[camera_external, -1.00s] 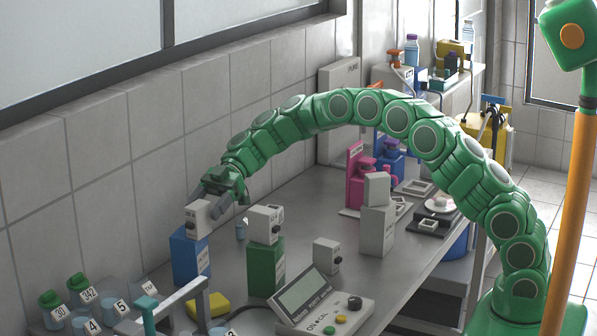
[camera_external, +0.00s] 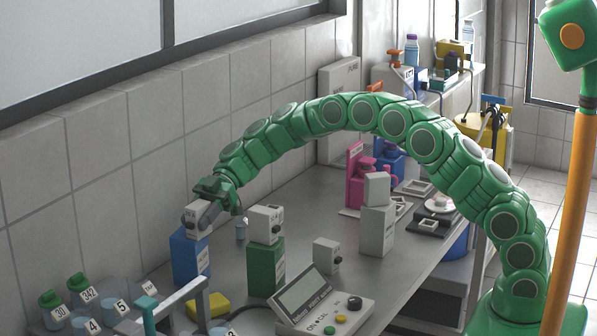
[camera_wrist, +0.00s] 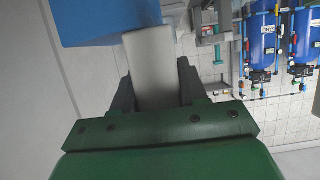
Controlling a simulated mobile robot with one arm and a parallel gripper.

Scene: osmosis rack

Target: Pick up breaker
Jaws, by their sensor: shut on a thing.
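A small white box with a dark knob (camera_external: 194,222), which looks like a breaker, is at the top of a blue block (camera_external: 184,262) near the wall. My gripper (camera_external: 208,214) is shut on this white box from above and behind. In the wrist view, the white box (camera_wrist: 151,62) lies between the two dark fingers of my gripper (camera_wrist: 154,82), with the blue block (camera_wrist: 95,20) beyond it. I cannot tell whether the box still touches the blue block.
A similar white box (camera_external: 263,223) sits on a green block (camera_external: 266,270) just to the right. Another white box (camera_external: 326,256) stands on the bench, and a taller grey block (camera_external: 377,232) is farther right. A console with a screen (camera_external: 310,298) is in front.

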